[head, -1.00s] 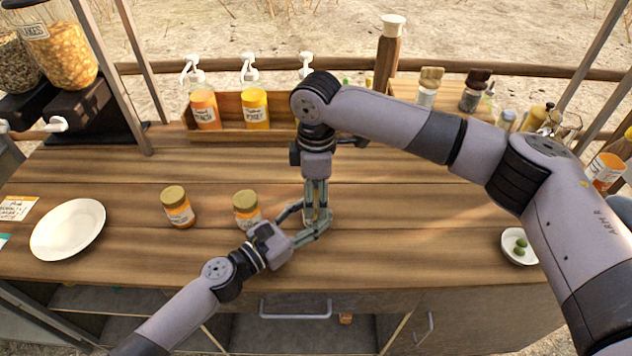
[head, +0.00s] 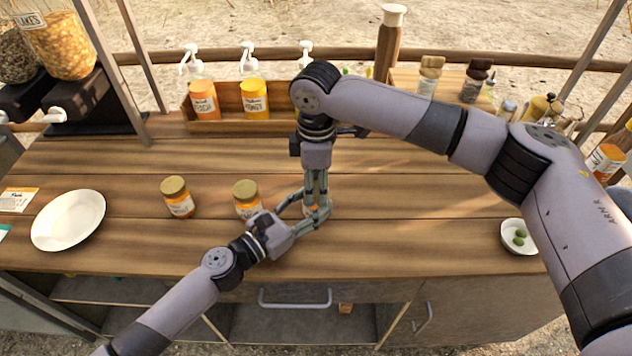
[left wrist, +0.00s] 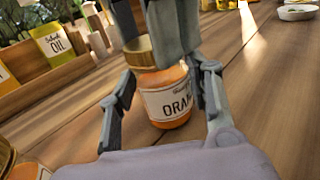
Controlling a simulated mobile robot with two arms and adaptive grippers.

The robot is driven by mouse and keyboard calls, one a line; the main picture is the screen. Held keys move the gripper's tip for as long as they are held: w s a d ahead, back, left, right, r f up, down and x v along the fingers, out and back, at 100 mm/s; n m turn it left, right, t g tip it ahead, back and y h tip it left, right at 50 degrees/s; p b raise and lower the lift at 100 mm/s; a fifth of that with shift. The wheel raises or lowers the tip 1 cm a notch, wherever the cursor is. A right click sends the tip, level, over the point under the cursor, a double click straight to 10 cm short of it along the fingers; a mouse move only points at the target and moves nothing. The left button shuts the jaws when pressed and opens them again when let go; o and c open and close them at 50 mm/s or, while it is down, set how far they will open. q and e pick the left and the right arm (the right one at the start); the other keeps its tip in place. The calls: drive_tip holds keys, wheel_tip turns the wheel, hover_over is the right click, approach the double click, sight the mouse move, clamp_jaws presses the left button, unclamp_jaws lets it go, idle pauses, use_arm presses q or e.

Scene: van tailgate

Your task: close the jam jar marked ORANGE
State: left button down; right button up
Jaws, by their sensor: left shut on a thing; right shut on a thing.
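The jam jar (left wrist: 167,103) shows in the left wrist view with orange contents and a label reading "ORAN", its end cut off by a finger. It stands upright on the wooden counter. A gold lid (left wrist: 143,54) sits at its top; I cannot tell whether it is fully seated. My left gripper (head: 308,214) is shut around the jar's body from the front left. My right gripper (head: 316,198) points straight down and is shut on the lid from above. In the head view the grippers mostly hide the jar and lid.
Two other gold-lidded jars (head: 177,197) (head: 246,198) stand left of the grippers. A white plate (head: 68,220) lies far left, and a small dish (head: 518,237) with green items far right. A wooden rack (head: 228,123) with pump bottles stands behind.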

drive_tip(key=shift+c, duration=0.2)
drive_tip(key=o, duration=1.4)
drive_tip(key=shift+c, duration=0.2)
wheel_tip(320, 180, up, 12)
use_arm(q)
drive_tip(key=c, duration=0.7)
unclamp_jaws()
drive_tip(key=shift+c, duration=0.2)
